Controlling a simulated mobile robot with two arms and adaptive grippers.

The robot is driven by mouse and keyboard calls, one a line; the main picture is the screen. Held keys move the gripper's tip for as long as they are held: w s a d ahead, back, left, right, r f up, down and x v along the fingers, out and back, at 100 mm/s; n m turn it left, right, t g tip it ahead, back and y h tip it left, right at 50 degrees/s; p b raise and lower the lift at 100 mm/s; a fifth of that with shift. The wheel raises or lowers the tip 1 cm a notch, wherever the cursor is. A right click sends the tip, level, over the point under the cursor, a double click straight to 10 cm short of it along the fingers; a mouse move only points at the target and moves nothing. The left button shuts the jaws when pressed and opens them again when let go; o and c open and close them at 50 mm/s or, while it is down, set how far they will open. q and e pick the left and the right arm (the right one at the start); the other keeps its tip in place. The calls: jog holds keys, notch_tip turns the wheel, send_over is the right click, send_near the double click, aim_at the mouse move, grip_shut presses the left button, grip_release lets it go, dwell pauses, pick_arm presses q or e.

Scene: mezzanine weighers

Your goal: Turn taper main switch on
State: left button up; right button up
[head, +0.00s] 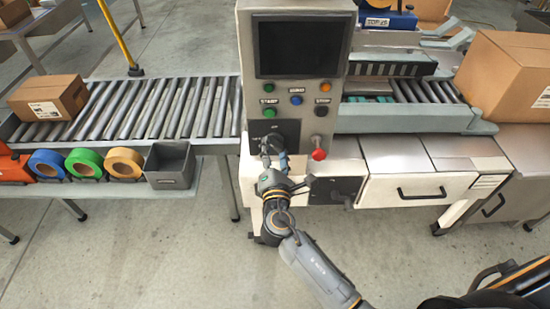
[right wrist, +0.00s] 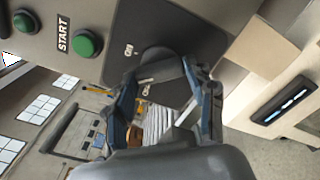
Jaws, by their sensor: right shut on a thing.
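The main switch is a dark round knob on a black plate (head: 287,128) low on the front of the pale control console. In the right wrist view the knob (right wrist: 157,62) shows between the fingertips, with a white ON label above left of it. A second small label beside the knob is partly hidden by a finger. My right gripper (head: 273,150) reaches up to the plate from below and is shut on the knob; it also shows in the right wrist view (right wrist: 162,80). The knob's exact angle is hard to tell. My left gripper is not in view.
Above the plate are a dark screen (head: 301,48), a green START button (head: 269,113), and several other buttons. A red knob (head: 318,154) sticks out close to the right of my gripper. A roller conveyor (head: 165,105) with a carton (head: 50,98) extends left.

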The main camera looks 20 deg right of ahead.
jog(key=m+b, duration=0.1)
jog(key=m, duration=0.1)
jog(key=m+b, duration=0.2)
jog(key=shift+f+m, duration=0.2)
jog(key=shift+m, duration=0.1)
jog(key=shift+r+m+b, duration=0.1)
jog(key=shift+m+b, duration=1.3)
jog(key=shift+m, duration=0.3)
jog(key=o, duration=1.2)
jog(key=shift+c, duration=0.2)
jog(key=shift+r, duration=0.1)
